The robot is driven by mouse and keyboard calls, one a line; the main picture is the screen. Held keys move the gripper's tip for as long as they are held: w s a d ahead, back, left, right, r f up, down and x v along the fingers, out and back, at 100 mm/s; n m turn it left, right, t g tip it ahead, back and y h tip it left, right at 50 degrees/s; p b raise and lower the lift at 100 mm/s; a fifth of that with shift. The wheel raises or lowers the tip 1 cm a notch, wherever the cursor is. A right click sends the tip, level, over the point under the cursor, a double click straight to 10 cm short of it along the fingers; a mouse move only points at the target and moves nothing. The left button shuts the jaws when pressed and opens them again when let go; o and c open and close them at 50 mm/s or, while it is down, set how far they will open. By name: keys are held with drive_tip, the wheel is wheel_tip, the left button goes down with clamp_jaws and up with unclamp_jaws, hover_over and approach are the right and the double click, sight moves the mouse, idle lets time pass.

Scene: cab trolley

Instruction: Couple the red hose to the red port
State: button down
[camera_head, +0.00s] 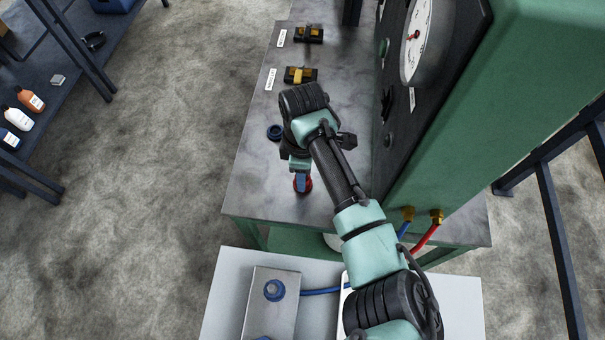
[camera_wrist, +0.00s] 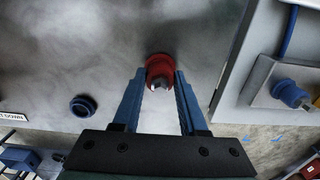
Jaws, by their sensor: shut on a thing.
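My gripper (camera_wrist: 160,82) is shut on a red round piece (camera_wrist: 159,66), ring-like with a grey middle. In the head view this red piece (camera_head: 303,187) is low over or on the grey bench top, below my gripper's blue fingers; I cannot tell whether it touches. No hose is seen running from it. The red hose (camera_head: 425,238) leaves a brass fitting at the green cabinet's foot, and my arm hides its further run. A grey block (camera_head: 262,312) on the light tray carries a blue fitting (camera_head: 274,290) with a blue hose. No red port is clearly visible.
A loose blue ring (camera_head: 275,132) lies on the bench top (camera_head: 246,190) left of my gripper. Two black and yellow devices (camera_head: 300,75) (camera_head: 309,34) are further back. The green cabinet (camera_head: 470,120) with a gauge stands close on the right.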

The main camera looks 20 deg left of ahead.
drive_tip(key=shift+r+p, duration=2.55)
drive_tip(key=shift+r, duration=0.4)
drive_tip(key=shift+d, duration=0.1)
